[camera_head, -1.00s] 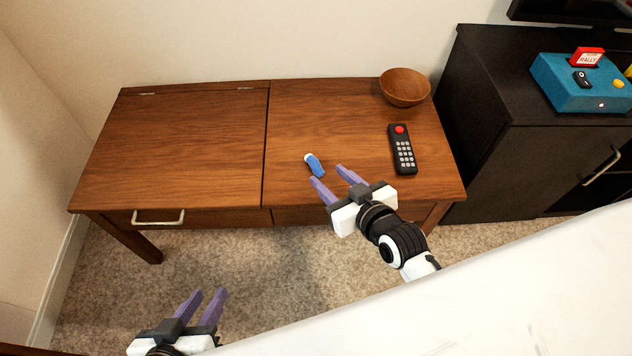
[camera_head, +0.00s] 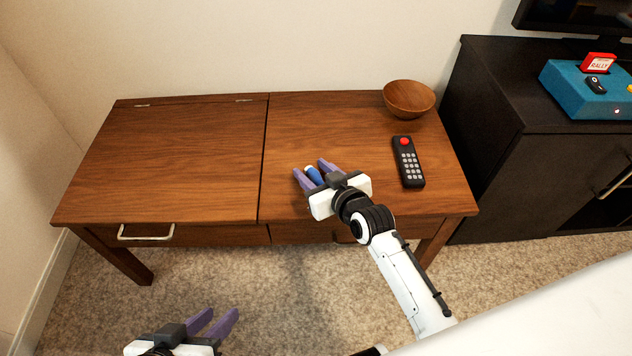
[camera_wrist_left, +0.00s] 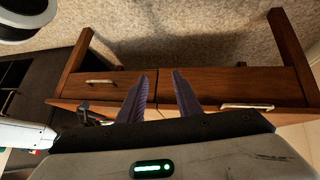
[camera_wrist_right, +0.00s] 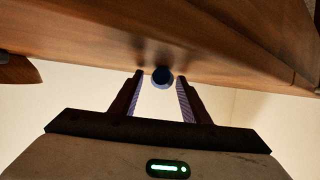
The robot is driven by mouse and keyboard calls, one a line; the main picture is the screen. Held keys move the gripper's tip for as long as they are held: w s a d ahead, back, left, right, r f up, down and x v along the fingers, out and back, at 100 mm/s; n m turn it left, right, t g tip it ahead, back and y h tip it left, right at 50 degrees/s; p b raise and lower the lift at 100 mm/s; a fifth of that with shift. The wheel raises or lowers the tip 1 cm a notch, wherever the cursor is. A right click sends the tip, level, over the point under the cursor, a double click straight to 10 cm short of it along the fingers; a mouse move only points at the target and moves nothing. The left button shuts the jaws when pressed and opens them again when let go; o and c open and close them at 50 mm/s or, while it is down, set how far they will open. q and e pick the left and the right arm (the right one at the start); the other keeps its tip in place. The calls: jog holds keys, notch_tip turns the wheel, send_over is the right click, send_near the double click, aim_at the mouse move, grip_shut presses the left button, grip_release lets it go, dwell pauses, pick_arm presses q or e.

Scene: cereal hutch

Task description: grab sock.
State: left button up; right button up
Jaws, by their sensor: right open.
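The small blue sock (camera_head: 314,174) with a white end lies on the right half of the wooden hutch top, partly hidden by my right gripper. My right gripper (camera_head: 313,172) is open, with its purple fingers on either side of the sock. In the right wrist view the sock (camera_wrist_right: 161,77) shows as a dark blue and white round end between the open fingertips. My left gripper (camera_head: 219,318) is open and empty, low in front of the hutch over the carpet. Its fingers also show apart in the left wrist view (camera_wrist_left: 158,88).
A black remote (camera_head: 408,162) with a red button lies right of my right gripper. A wooden bowl (camera_head: 409,99) stands at the back right. A black cabinet (camera_head: 500,140) with a teal box (camera_head: 580,92) stands to the right. The hutch's left half (camera_head: 180,160) is clear.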

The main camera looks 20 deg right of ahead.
grip_shut()
